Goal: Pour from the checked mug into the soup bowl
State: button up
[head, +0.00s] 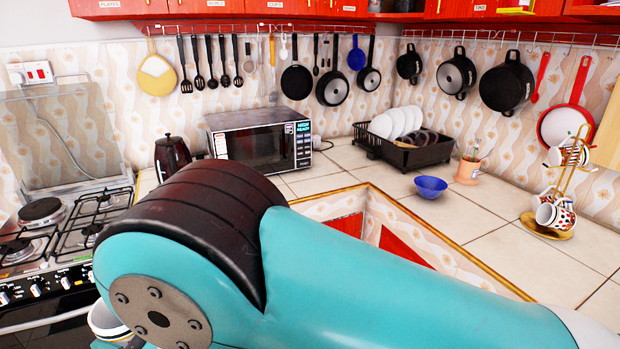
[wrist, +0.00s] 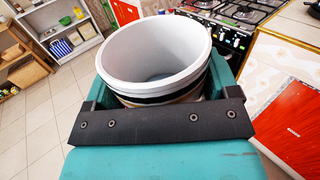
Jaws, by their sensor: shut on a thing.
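My gripper (wrist: 158,92) is shut on a mug (wrist: 155,50), with one finger on each side of it. The mug has a white rim and a pale, smooth inside; dark, white and tan bands show on its outside. I cannot make out a check pattern or any contents. In the head view a bit of the mug (head: 104,320) shows at the lower left, mostly hidden behind my arm. A blue bowl (head: 430,187), likely the soup bowl, stands upright on the tiled counter, right of centre, apart from my gripper.
A black dish rack (head: 405,152) with white plates stands behind the bowl. A pot of utensils (head: 468,170) is right of it, and a gold mug stand (head: 548,228) farther right. A microwave (head: 260,142), kettle (head: 172,157) and stove (head: 65,220) are left.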

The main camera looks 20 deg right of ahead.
aim_at(429, 187)
jog(key=u, duration=0.55)
jog(key=i, duration=1.4)
jog(key=z, duration=2.55)
